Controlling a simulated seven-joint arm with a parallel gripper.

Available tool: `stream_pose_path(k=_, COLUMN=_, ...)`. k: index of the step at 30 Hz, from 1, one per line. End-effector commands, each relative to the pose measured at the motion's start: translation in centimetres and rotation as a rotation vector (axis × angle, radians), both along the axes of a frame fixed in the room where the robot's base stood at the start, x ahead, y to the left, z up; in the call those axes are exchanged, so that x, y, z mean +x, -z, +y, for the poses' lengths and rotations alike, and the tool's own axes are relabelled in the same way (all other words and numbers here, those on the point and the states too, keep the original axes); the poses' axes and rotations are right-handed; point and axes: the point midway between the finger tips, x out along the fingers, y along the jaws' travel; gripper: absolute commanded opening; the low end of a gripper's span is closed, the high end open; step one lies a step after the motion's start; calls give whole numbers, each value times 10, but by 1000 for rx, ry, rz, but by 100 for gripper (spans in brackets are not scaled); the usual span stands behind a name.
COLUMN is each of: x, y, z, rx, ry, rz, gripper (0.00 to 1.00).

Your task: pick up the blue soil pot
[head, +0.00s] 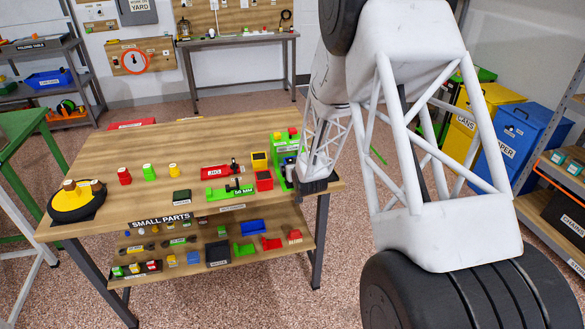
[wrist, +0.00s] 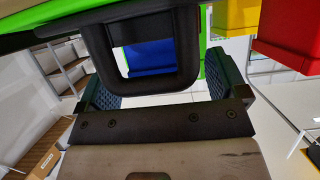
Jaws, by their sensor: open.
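My gripper (wrist: 162,87) is open, with its two teal-padded fingers apart. In the head view my gripper (head: 318,185) is a dark shape at the right end of the wooden workbench, partly hidden by my arm. In the wrist view a blue surface (wrist: 150,58) shows through a black frame ahead of and between the fingers. It may be the blue soil pot, but I cannot tell for sure. No blue pot shows clearly on the benchtop in the head view. I see nothing gripped.
A green machine (head: 283,145) stands just left of my gripper. A red pot (head: 264,181) and a yellow-and-black pot (head: 259,160) are beside it.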

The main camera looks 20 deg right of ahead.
Motion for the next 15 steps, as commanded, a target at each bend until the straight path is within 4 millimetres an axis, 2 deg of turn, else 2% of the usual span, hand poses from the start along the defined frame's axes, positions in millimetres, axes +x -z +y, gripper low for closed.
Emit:
stream_pose_path(k=2, x=0, y=0, z=0, rx=0, ry=0, rz=0, gripper=92)
stream_pose_path(k=3, x=0, y=0, z=0, rx=0, ry=0, rz=0, gripper=88)
stream_pose_path(k=13, x=0, y=0, z=0, rx=0, ry=0, rz=0, gripper=38)
stream_pose_path(k=15, x=0, y=0, z=0, rx=0, ry=0, rz=-1, gripper=34)
